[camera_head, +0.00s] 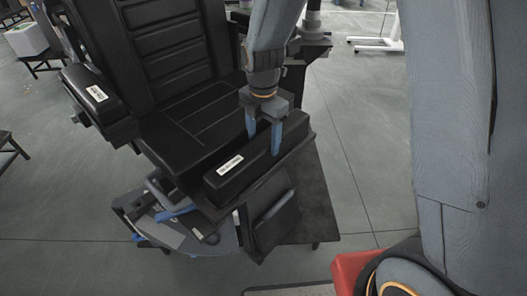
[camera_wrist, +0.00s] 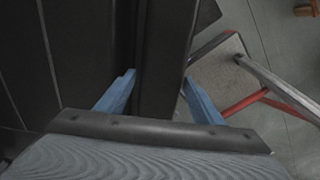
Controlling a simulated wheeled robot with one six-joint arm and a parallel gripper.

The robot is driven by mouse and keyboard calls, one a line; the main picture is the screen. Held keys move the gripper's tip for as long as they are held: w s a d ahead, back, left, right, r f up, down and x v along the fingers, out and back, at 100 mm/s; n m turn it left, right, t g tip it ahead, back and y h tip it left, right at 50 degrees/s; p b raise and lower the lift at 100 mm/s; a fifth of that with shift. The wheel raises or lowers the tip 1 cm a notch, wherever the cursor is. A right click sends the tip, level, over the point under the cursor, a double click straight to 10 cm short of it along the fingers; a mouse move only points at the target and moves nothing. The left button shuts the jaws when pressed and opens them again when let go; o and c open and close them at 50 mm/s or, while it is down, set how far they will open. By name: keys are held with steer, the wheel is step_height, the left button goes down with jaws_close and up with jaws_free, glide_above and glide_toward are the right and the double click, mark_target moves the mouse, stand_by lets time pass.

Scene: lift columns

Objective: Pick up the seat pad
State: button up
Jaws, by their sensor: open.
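A long black padded block with a white label (camera_head: 235,178) lies along the right side of the black chair seat (camera_head: 185,128); it looks like the seat pad, though the label is too small to read. My gripper (camera_head: 263,144) points down over this block, with its blue fingers open. One finger is on the seat side and the other crosses in front of the block. In the wrist view, the dark block (camera_wrist: 163,60) runs between the two open fingers (camera_wrist: 158,77). Whether the fingers touch it is unclear.
A similar labelled black armrest pad (camera_head: 93,95) is on the chair's left side. The tall black backrest (camera_head: 165,45) stands behind the seat. A dark platform (camera_head: 318,205) lies right of the block. Open grey floor (camera_head: 355,130) extends farther right.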

steer(key=shift+s+f+p, duration=0.1)
steer(key=shift+f+p, duration=0.3)
steer(key=shift+f, duration=1.9)
steer(key=shift+c, duration=0.2)
steer(key=c, duration=0.9)
steer(key=shift+r+b, duration=0.45)
steer(key=shift+r, duration=4.75)
